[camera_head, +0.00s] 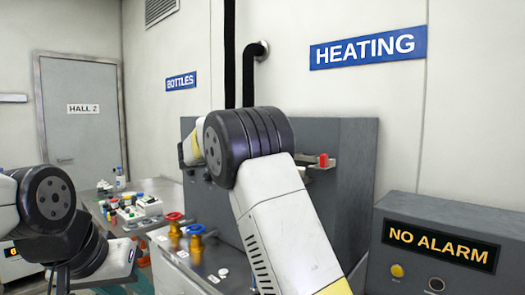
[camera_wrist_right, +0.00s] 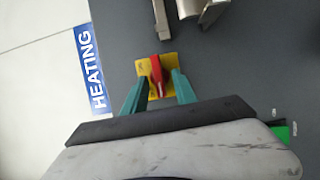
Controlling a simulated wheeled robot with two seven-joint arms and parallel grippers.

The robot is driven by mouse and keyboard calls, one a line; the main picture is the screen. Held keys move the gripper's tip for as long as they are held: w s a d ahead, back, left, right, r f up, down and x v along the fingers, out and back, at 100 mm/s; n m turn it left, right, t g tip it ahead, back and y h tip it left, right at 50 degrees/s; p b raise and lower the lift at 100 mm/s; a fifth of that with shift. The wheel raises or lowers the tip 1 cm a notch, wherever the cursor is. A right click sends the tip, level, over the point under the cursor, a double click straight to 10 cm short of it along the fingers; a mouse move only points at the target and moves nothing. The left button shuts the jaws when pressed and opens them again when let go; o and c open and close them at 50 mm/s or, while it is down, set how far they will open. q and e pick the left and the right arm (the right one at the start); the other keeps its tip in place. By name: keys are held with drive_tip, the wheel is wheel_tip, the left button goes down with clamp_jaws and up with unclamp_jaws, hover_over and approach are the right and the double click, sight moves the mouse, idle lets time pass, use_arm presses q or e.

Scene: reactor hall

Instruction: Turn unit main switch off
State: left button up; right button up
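The unit main switch, a red handle (camera_wrist_right: 157,75) on a yellow plate, is on a grey panel in the right wrist view. The handle lies roughly along the picture's vertical. My right gripper (camera_wrist_right: 159,84) has its two green fingers apart, one on each side of the red handle, with gaps visible. Whether the fingertips touch the plate I cannot tell. In the head view my right arm hides this gripper and the switch.
The grey panel (camera_head: 352,195) stands against the wall, with a small red part (camera_head: 323,160) on a bracket. A NO ALARM box (camera_head: 440,245) is at the right. Red-topped and blue-topped valves (camera_head: 174,226) sit on the bench at the left. Metal brackets (camera_wrist_right: 205,10) project near the switch.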

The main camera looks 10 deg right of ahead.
drive_tip(key=v, duration=0.7)
drive_tip(key=shift+a, duration=0.4)
drive_tip(key=shift+s, duration=0.1)
